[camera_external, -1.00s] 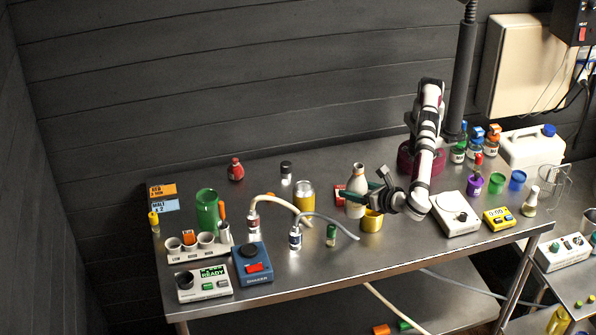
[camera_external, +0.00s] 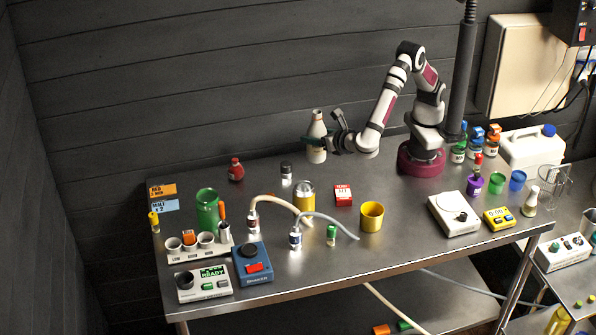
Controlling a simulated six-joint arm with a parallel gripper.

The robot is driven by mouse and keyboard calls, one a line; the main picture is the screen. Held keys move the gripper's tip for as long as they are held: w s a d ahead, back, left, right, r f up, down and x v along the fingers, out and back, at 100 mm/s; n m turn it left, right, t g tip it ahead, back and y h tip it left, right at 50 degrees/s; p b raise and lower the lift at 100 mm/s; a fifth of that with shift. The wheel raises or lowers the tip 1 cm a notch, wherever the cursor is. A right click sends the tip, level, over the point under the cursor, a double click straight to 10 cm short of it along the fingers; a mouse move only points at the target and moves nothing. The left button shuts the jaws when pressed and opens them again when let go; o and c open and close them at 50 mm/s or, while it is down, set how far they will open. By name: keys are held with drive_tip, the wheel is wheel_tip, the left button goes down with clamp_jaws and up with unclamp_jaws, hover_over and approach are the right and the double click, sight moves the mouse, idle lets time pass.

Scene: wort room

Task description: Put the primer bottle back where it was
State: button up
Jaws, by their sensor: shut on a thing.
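A pale bottle with a brown band near its neck (camera_external: 317,144), which I take to be the primer bottle, is upright near the back edge of the metal table. My gripper (camera_external: 333,141) reaches in from the right and is shut on the bottle's side. The bottle's base is close to the table top; I cannot tell whether it touches. No label on it is readable.
A black-capped jar (camera_external: 286,174) and a red bottle (camera_external: 236,170) stand to its left. A red box (camera_external: 343,195), a yellow cup (camera_external: 371,217) and a yellow canister (camera_external: 305,199) stand in front. Bare table lies just before the bottle.

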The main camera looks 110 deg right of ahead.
drive_tip(key=s+d+f+m+g, duration=0.1)
drive_tip(key=s+d+f, duration=0.3)
drive_tip(key=s+d, duration=0.7)
drive_tip(key=f, duration=0.4)
drive_tip(key=w+d+f, duration=0.1)
drive_tip(key=f, duration=0.3)
drive_tip(key=w+f, duration=0.1)
drive_tip(key=f, duration=0.3)
drive_tip(key=shift+w+d+f, duration=0.1)
drive_tip(key=shift+w+d, duration=0.1)
drive_tip(key=shift+d, duration=0.05)
drive_tip(key=shift+f, duration=0.1)
drive_tip(key=o, duration=1.6)
